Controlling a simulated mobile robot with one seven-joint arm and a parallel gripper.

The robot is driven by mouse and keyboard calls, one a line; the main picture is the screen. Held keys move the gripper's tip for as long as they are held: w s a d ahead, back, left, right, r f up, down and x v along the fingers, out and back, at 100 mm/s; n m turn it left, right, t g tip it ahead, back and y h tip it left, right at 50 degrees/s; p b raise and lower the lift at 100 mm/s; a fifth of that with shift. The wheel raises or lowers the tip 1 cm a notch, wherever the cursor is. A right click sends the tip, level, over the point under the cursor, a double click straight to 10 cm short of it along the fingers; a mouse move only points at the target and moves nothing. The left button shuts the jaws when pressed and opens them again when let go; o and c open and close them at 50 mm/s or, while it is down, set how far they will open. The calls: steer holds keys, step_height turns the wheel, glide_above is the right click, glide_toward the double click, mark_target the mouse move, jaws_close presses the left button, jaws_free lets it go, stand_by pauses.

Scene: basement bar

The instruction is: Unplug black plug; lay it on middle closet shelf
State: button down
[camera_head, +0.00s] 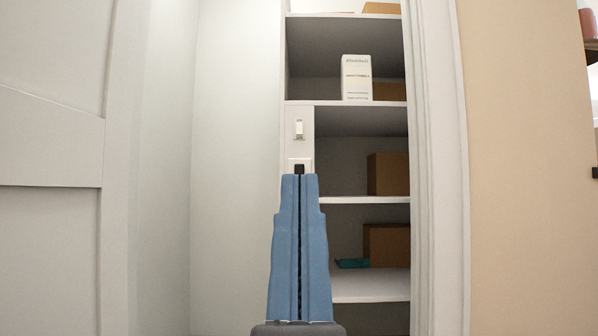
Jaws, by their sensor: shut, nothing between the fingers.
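The black plug (299,168) sits in a white outlet plate (291,161) on the closet's narrow front panel. It shows just above my gripper's tips. My gripper (299,178), with blue fingers, is shut and empty, pointing at the outlet. Its tips hide the lower part of the plate, and I cannot tell whether they touch the plug. The closet has several white shelves. A middle shelf (350,200) lies right of the outlet, a little below it, with a brown box (388,174) at its right and bare room at its left.
A light switch (299,128) is above the outlet. A white box (356,77) stands on an upper shelf (390,103). A lower shelf (370,285) holds a brown box (387,244) and a teal item (352,263). The door frame (440,180) borders the right; a panelled door (50,180) is left.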

step_height(320, 180, up, 70)
steer(key=p, duration=6.9)
steer(key=shift+a+f, duration=0.1)
